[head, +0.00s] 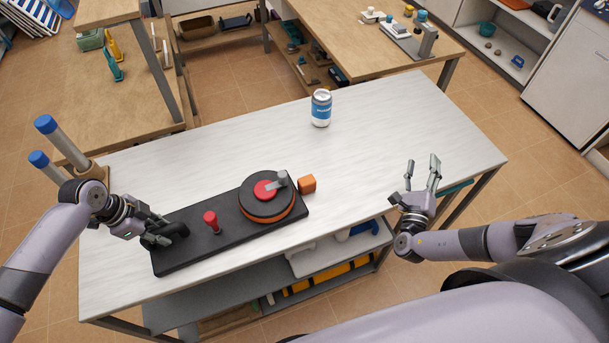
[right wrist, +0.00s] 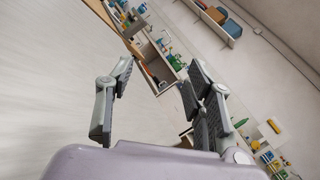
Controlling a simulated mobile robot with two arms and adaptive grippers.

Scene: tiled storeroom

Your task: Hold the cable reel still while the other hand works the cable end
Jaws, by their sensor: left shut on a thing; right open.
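The cable reel (head: 257,206) is a black disc with a red hub, a grey crank-like piece on top and an orange band under its rim. It sits on a long black base board (head: 212,248) on the white table. A small orange block (head: 307,184), perhaps the cable end, lies beside the reel on its right. My left gripper (head: 172,234) is shut on a black handle-like part at the left end of the board; the fingers largely hide it. My right gripper (head: 423,176) is open and empty, right of the reel; its spread fingers show in the right wrist view (right wrist: 155,100).
A red knob (head: 211,220) stands on the board between my left gripper and the reel. A blue and white can (head: 321,108) stands at the table's back. Blue-capped posts (head: 60,140) rise by the left edge. The right part of the table (head: 400,130) is clear.

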